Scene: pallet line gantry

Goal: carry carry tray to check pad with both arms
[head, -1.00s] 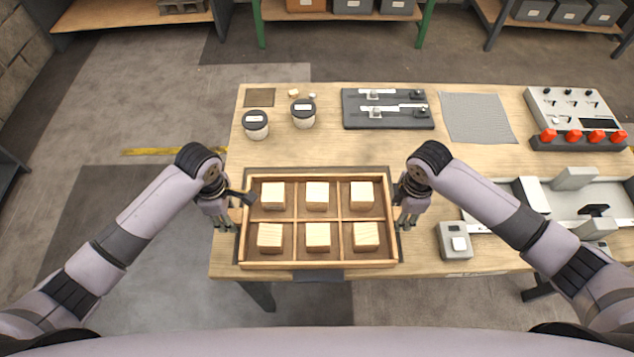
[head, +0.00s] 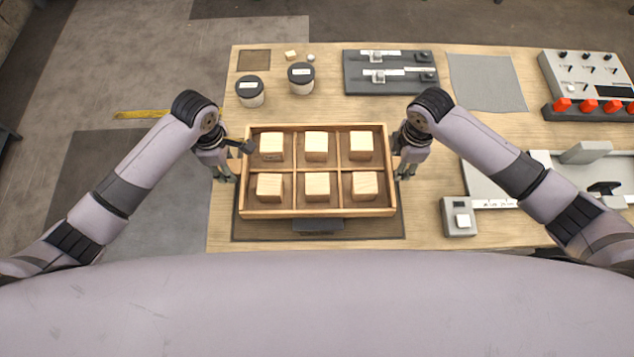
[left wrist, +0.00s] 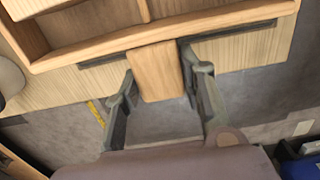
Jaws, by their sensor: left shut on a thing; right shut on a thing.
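The carry tray (head: 318,212) is a wooden tray with several compartments, each with a pale wooden block (head: 317,184). It appears raised above the dark mat (head: 385,229) on the table. My left gripper (head: 232,160) is at the tray's left side; in the left wrist view its fingers (left wrist: 157,85) are shut on either side of a wooden tab (left wrist: 155,72) of the tray. My right gripper (head: 401,163) is at the tray's right side, shut on it, its fingertips partly hidden. A plain grey mat (head: 487,82) lies at the back right; I cannot tell whether it is the check pad.
Two dark-lidded tubs (head: 249,94) stand behind the tray at the left. A black fixture board (head: 391,84) lies behind at centre right. A grey button box (head: 459,217) and a white-and-grey device (head: 590,180) stand right. A control box (head: 588,85) is at the back right.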

